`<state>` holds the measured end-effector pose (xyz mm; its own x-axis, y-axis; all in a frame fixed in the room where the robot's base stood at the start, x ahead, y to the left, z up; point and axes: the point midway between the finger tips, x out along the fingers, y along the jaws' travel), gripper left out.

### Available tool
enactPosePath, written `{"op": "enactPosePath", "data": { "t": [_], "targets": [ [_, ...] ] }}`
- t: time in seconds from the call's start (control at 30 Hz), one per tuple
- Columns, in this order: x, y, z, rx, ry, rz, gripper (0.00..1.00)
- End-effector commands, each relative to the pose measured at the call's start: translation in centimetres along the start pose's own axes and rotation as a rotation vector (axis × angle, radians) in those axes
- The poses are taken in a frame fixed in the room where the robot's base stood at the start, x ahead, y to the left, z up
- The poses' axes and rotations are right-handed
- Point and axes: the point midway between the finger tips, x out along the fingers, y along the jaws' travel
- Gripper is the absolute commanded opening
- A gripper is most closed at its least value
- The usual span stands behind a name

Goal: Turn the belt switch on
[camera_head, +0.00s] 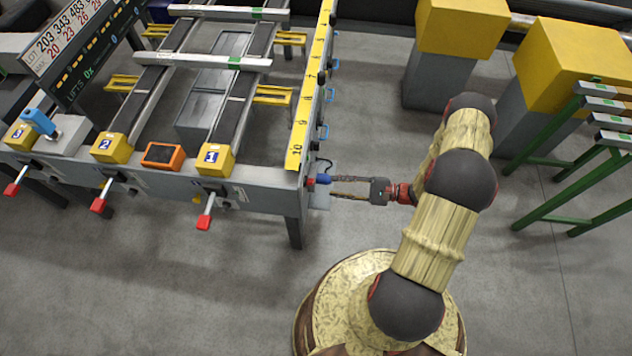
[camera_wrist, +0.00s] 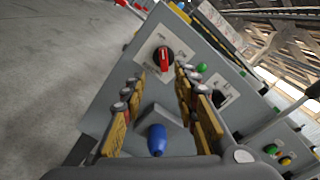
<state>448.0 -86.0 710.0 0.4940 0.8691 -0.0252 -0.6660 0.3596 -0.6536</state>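In the wrist view a grey panel (camera_wrist: 108,98) on the table's end carries a red rotary knob (camera_wrist: 165,58) on a white plate. Its lettering is too small to read, so I cannot tell for certain that this is the belt switch. The knob's red bar points nearly upright in the picture. My gripper (camera_wrist: 160,80) is open and empty, its fingers on either side of the line to the knob, apart from it. A blue plug-like part (camera_wrist: 157,140) sits lower between the fingers.
A second plate with a dark control (camera_wrist: 218,98) and a green lamp (camera_wrist: 201,67) are to the right. In the head view, red-tipped levers (camera_head: 204,222) line the table's front. Yellow-topped blocks (camera_head: 462,26) and a green rack (camera_head: 560,155) stand right. Floor in front is clear.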

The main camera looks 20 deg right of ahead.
Motion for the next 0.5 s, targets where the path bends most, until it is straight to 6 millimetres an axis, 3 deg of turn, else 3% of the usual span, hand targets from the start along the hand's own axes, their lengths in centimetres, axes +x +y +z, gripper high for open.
{"op": "enactPosePath", "data": {
  "t": [0.23,0.5],
  "targets": [
    [0.9,-0.5,0.5,-0.075,-0.015,-0.025,0.30],
    [4.9,-0.5,0.6,-0.073,-0.017,-0.020,0.30]
  ]
}}
